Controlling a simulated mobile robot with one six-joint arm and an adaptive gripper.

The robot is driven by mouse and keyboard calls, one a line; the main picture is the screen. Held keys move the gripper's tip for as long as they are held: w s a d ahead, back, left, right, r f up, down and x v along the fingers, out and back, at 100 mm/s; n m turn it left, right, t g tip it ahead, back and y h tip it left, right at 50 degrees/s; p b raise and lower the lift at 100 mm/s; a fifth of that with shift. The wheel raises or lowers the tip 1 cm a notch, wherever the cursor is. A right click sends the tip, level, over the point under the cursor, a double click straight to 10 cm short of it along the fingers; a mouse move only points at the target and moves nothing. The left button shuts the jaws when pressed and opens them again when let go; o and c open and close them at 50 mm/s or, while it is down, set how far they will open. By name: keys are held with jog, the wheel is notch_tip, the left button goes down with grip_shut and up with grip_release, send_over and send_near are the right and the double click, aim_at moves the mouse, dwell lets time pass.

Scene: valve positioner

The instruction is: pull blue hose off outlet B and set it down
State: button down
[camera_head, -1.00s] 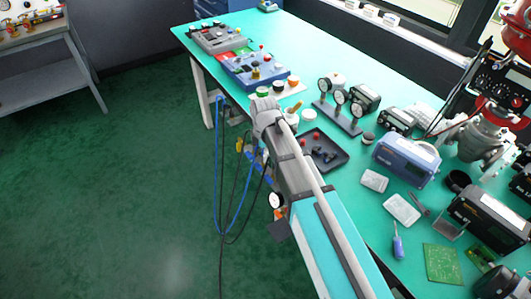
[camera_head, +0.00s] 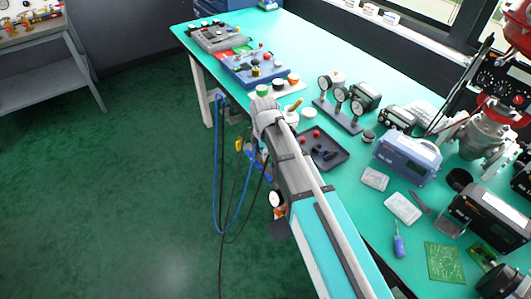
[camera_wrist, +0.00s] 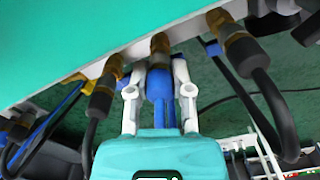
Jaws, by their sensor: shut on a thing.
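In the wrist view, a blue hose end (camera_wrist: 159,86) stands between the two white fingers of my gripper (camera_wrist: 160,92), which is shut on it. Just above it is a brass outlet fitting (camera_wrist: 160,44) under the bench edge. I cannot tell whether the hose end still touches the fitting, and no letter on the outlet is readable. In the head view, a blue hose (camera_head: 217,165) hangs in a loop beside the bench. My arm hides the gripper and outlets there.
Black hoses sit on neighbouring brass fittings left (camera_wrist: 107,72) and right (camera_wrist: 241,48) of my gripper. Another blue hose (camera_wrist: 62,105) hangs at far left. The green bench (camera_head: 350,75) carries gauges, a dark tray (camera_head: 335,158) and instruments. The floor at left is free.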

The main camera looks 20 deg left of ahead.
jog(key=c, duration=1)
grip_release()
jog(key=shift+c, duration=0.2)
grip_shut()
jog(key=shift+r+p, duration=1.15)
jog(key=shift+r, duration=0.05)
jog(key=shift+r+p, duration=1.85)
